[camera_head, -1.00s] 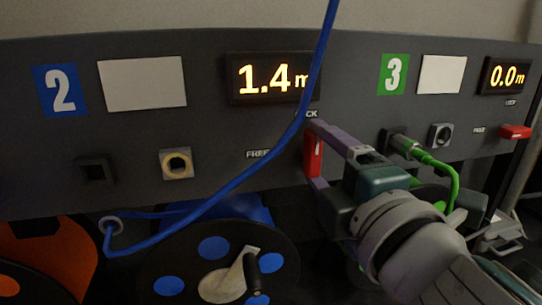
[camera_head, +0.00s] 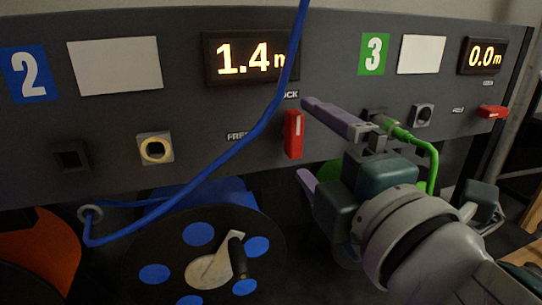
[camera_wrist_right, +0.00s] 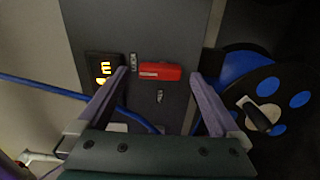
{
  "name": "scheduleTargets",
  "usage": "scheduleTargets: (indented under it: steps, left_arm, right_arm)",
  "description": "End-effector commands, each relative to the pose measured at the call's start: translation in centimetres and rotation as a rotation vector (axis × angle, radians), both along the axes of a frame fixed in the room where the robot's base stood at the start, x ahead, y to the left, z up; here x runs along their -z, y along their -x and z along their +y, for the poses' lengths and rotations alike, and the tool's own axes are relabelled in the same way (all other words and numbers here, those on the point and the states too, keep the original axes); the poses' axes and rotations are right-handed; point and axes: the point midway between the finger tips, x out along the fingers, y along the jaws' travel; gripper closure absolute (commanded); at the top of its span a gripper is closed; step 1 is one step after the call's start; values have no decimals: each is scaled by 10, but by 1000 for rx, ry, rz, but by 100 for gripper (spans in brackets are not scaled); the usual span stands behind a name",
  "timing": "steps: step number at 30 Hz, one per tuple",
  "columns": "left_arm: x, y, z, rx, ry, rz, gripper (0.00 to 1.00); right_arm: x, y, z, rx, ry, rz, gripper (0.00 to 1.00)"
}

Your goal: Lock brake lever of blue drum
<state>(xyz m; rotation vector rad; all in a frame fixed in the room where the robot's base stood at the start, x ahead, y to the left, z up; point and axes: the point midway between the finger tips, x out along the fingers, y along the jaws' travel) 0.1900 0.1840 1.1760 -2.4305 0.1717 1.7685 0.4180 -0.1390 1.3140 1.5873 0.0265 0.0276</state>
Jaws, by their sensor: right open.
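The red brake lever (camera_head: 293,134) of the blue drum stands upright on the dark panel, under the LOCK label (camera_head: 289,95); the FREE label (camera_head: 238,135) is to its lower left. The blue drum (camera_head: 205,255), with a black disc, blue spots and a crank, sits below the panel. My right gripper (camera_head: 306,140) is open and empty, its fingertips just right of the lever. In the right wrist view, the red lever (camera_wrist_right: 158,71) shows between the spread fingers (camera_wrist_right: 159,73), with gaps on both sides. My left gripper is not in view.
A blue cable (camera_head: 225,165) crosses in front of the panel, left of the lever. A green cable (camera_head: 434,160) is plugged in at the right, behind my right gripper. Another red lever (camera_head: 492,111) lies sideways at the far right. An orange drum (camera_head: 40,250) is lower left.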

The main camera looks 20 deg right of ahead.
Motion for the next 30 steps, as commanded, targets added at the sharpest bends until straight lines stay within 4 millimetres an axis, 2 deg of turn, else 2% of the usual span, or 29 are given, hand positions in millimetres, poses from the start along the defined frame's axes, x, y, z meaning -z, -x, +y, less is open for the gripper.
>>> scheduleTargets:
  steps: [1,6,12,25,28,30]
  left_arm:
    - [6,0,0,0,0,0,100]
    - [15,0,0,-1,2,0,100]
    - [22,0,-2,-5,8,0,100]
    - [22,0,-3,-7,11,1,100]
    - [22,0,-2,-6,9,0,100]
    - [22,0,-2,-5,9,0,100]
  right_arm:
    - [4,11,0,-1,0,3,0]
    - [4,43,-2,0,1,3,0]
    - [2,65,-2,0,-1,1,0]
    - [1,70,-3,5,-7,4,0]
    - [9,71,-16,52,-84,54,0]
    - [24,74,-33,131,-212,135,0]
